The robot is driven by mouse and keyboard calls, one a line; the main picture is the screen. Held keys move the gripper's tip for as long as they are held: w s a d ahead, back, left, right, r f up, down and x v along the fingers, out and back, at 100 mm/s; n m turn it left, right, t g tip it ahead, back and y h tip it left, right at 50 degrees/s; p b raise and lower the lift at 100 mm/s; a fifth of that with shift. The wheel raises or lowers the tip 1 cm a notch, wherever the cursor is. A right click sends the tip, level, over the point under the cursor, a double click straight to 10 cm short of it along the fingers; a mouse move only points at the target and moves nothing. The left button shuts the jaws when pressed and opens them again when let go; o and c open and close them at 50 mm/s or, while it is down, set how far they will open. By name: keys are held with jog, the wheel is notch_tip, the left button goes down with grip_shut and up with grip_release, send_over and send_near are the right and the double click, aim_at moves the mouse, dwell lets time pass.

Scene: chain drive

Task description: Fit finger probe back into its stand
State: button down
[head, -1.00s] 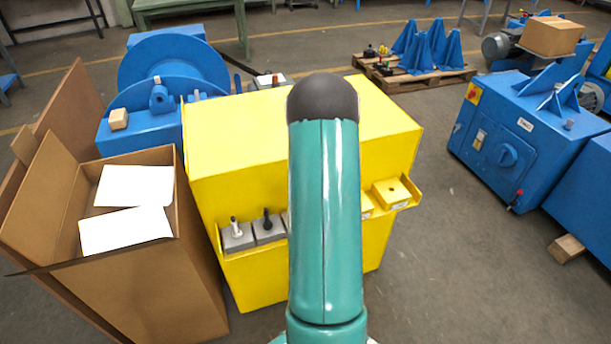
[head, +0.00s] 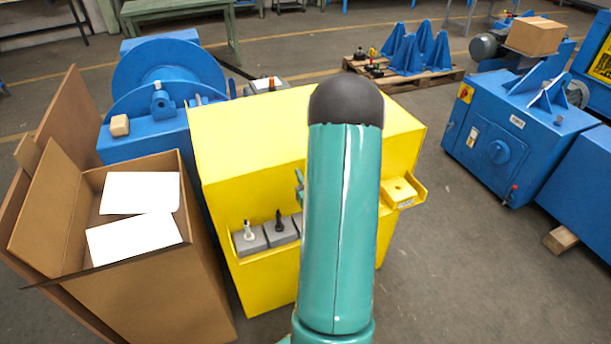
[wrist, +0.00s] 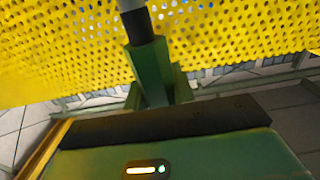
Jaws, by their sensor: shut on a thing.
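In the wrist view, my gripper (wrist: 153,75) has green fingers closed on a thin probe with a black collar (wrist: 138,26) and a grey shaft (wrist: 128,4). I take it for the finger probe; its far end is out of frame. In the head view my teal arm hides most of the gripper; a small green part (head: 300,187) shows left of the arm. Grey stand blocks sit on a ledge of the yellow cabinet: one holds a white-topped piece (head: 247,230), one a black-topped piece (head: 279,220). Another grey block (head: 298,223) is mostly hidden. Which stand is the probe's, I cannot tell.
The yellow cabinet (head: 240,175) stands ahead. An open cardboard box (head: 165,275) stands close on the left.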

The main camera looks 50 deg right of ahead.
jog(key=shift+f, duration=2.9)
jog(key=shift+f, duration=2.1)
jog(key=c, duration=1.1)
grip_release()
jog(key=v, duration=1.4)
jog(key=shift+d, duration=0.15)
